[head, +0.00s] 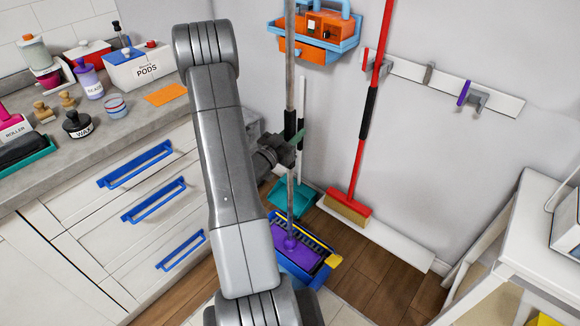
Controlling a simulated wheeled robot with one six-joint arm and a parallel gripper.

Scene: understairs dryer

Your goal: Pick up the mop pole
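The mop pole (291,65) is a thin grey pole with a dark grip, standing nearly upright. Its lower end meets a purple mop head (294,252) in a blue bucket (325,273) on the floor. My gripper (296,141) is at the middle of the pole, just below the dark grip. In the picture its fingers overlap the pole. I cannot tell whether they are shut on it or only around or beside it. My arm hides part of the scene left of the pole.
A red broom (370,150) and a teal dustpan (289,199) are close by at the wall. A wall rack (405,68) and a blue caddy (337,46) hang behind. A counter with drawers (75,205) is left; a white table (540,215) is right.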

